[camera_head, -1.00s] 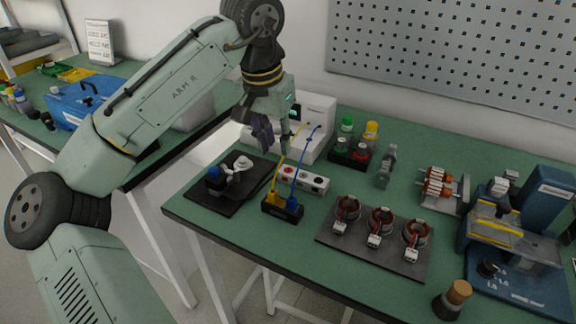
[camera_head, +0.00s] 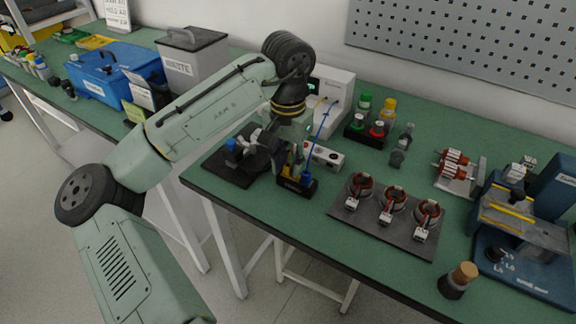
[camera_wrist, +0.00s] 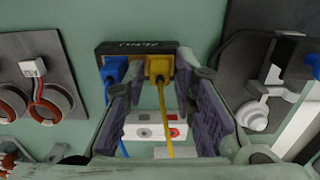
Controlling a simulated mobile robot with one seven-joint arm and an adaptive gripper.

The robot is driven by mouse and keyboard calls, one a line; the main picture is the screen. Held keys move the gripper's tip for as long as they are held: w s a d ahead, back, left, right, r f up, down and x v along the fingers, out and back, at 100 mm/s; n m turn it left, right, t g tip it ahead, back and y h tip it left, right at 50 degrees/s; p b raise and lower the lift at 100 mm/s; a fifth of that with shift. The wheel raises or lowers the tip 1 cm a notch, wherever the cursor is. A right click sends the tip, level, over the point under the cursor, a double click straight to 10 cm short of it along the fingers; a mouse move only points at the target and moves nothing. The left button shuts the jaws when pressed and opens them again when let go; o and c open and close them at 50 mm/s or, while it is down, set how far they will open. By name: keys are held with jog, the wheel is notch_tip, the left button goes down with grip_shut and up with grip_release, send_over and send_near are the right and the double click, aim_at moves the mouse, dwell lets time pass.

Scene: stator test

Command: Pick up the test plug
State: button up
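The task's "test plug" may be the yellow plug (camera_wrist: 159,68) or the blue plug (camera_wrist: 115,68); the frames do not name it. Both stand in a black holder (camera_wrist: 140,47), each with its own cord. The holder also shows near the bench's front edge in the head view (camera_head: 298,187), with the blue plug (camera_head: 307,177) at its right. My gripper (camera_wrist: 158,66) is open, its fingertips on either side of the yellow plug with narrow gaps. The left fingertip is close beside the blue plug. In the head view my gripper (camera_head: 285,160) hides most of the yellow plug.
A white socket block (camera_head: 324,157) lies just behind the holder. A dark plate with a fixture (camera_head: 232,164) is to the left. A grey mat (camera_head: 389,237) with several wound coils is to the right. A white instrument (camera_head: 333,92) stands behind my gripper.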

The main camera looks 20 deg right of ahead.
jog(key=shift+f, duration=0.25)
jog(key=shift+c, duration=0.5)
grip_shut()
jog(key=shift+r, duration=0.1)
